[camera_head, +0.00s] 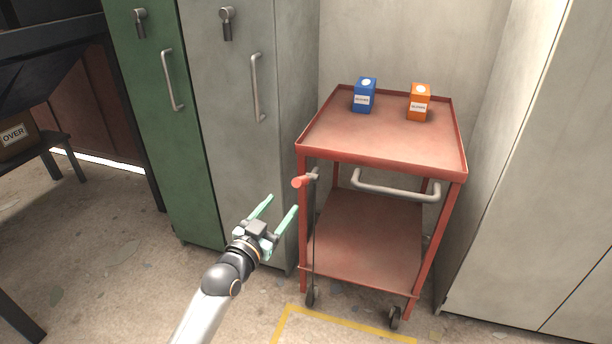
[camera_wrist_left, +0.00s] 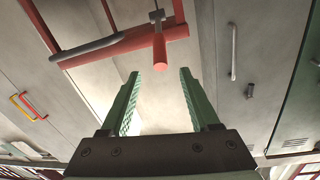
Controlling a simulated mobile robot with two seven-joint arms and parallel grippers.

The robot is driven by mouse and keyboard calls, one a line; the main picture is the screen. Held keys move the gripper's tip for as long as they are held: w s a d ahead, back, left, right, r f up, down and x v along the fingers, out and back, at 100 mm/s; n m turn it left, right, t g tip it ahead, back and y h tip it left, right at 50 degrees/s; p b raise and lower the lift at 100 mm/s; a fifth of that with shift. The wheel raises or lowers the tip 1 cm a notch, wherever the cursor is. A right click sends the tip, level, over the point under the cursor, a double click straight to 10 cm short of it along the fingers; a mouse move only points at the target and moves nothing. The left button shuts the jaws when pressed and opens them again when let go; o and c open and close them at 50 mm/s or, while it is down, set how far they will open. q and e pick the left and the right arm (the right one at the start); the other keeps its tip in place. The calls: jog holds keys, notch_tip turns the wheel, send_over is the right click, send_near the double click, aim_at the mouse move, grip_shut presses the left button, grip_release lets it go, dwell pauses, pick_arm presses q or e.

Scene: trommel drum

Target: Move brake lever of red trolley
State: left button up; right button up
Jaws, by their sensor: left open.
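The red trolley (camera_head: 384,148) stands between grey cabinets, with an upper and a lower shelf. Its brake lever (camera_head: 303,181) has a red grip and sits at the trolley's front left post, below the upper shelf. My left gripper (camera_head: 279,209) is open and empty, just left of and below the lever, apart from it. In the left wrist view the red lever grip (camera_wrist_left: 160,52) points toward the gap between the two green fingers (camera_wrist_left: 158,80), beyond their tips. My right gripper is in neither view.
A grey push handle (camera_head: 395,190) crosses the trolley's front. Blue (camera_head: 364,95) and orange (camera_head: 419,102) boxes stand on its upper shelf. A green locker (camera_head: 172,130) and a grey locker (camera_head: 236,130) stand left. A yellow floor line (camera_head: 340,320) runs in front.

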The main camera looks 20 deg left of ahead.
aim_at(300, 182)
pick_arm(q)
jog(key=w, duration=0.3)
jog(key=w+d+b, duration=0.1)
jog(key=w, duration=0.2)
jog(key=w+b, duration=0.1)
jog(key=w, duration=0.3)
jog(key=shift+w+d, duration=0.1)
jog(key=shift+d, duration=0.1)
jog(key=shift+w, duration=0.4)
jog(key=shift+c, duration=0.3)
jog(key=c, duration=0.6)
grip_shut()
